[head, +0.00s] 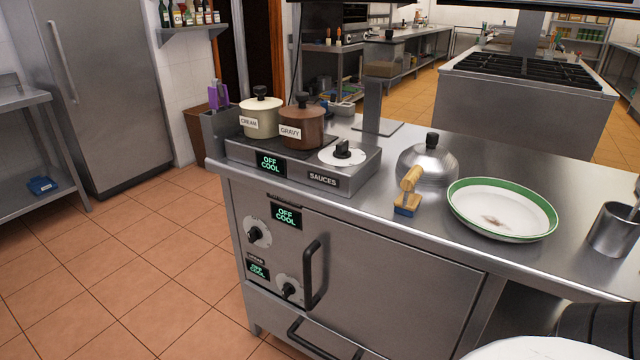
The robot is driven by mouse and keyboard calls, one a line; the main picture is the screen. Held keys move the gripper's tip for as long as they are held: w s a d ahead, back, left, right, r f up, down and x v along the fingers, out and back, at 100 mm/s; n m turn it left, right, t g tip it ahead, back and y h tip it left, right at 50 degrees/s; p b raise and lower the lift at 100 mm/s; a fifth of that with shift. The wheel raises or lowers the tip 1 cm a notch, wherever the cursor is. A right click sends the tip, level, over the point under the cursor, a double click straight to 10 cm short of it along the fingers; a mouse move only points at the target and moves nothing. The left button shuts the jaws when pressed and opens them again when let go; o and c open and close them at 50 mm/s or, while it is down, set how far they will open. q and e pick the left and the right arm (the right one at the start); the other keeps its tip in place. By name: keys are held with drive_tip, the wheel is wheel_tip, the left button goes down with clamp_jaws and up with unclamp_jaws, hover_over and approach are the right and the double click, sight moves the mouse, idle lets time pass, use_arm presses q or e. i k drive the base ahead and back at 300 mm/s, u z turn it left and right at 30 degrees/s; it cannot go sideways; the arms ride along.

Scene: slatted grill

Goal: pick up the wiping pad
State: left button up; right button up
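What looks like the wiping pad (407,194) is near the front edge of the steel counter (375,210). It has a tan wooden handle standing up at a tilt and a tan block with a blue underside. It sits just in front of a steel domed lid (432,164) and left of a white plate (480,203) with a green rim. The plate has a brown smudge on it. Neither gripper is in view. Only white and black ribbed parts, likely of my own body, show at the bottom right.
A cream pot (260,117) and a brown gravy pot (303,127) stand on the warmer at left, by a white dial. A steel cup (612,230) stands at the right. An oven (385,275) with a black handle is below. Bare counter lies behind the lid and plate.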

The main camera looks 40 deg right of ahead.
sight(407, 204)
drive_tip(key=u, duration=0.1)
drive_tip(key=i, duration=2.2)
drive_tip(key=z, duration=3.3)
drive_tip(key=i, duration=0.5)
drive_tip(key=z, duration=0.05)
